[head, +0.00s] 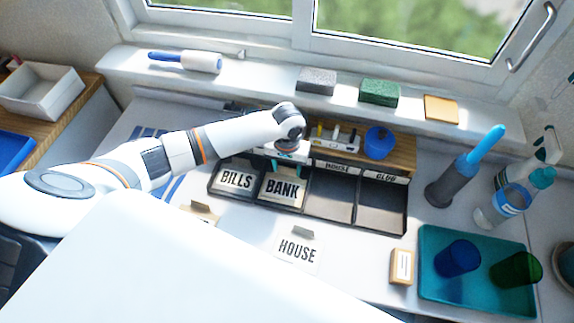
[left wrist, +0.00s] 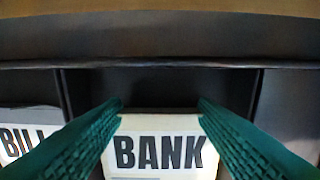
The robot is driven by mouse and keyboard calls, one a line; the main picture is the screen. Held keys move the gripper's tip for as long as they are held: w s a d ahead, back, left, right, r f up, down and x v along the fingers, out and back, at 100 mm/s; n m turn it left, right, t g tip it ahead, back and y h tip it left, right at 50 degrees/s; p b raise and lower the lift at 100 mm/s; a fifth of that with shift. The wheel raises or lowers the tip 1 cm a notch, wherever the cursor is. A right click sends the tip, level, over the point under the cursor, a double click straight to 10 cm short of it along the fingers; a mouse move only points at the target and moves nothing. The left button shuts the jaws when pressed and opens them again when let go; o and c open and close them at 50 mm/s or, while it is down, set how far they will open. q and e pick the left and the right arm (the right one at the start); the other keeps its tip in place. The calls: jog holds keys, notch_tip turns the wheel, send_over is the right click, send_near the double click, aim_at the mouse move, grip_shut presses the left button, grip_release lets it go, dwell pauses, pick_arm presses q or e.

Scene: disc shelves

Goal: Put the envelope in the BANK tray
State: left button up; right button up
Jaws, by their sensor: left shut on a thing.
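The white envelope printed BANK (head: 283,190) is at the second compartment from the left of the dark tray row (head: 331,208). My left gripper (head: 287,166) is over the back of this compartment, with its fingers at the envelope's upper end. In the left wrist view the two teal fingers (left wrist: 161,103) are shut on the sides of the BANK envelope (left wrist: 160,152). I cannot tell whether the envelope rests on the tray floor. The arm hides this compartment's own label. My right gripper is not in view.
A BILLS envelope (head: 236,181) lies in the left compartment. The HOUSE (head: 338,168) and CLUB (head: 387,177) compartments are empty. A HOUSE envelope (head: 297,251) lies on the desk. A blue cup (head: 379,142) stands behind the trays; a teal tray (head: 433,285) is at right.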

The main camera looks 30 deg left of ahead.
pick_arm(q)
jog(key=shift+f, duration=0.1)
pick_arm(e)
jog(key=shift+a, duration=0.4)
pick_arm(q)
jog(key=shift+f, duration=0.15)
jog(key=o, duration=0.9)
jog(key=shift+o, duration=0.2)
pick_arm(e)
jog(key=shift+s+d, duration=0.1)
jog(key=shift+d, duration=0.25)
pick_arm(q)
notch_tip(320, 180, up, 12)
jog(key=shift+r, duration=0.2)
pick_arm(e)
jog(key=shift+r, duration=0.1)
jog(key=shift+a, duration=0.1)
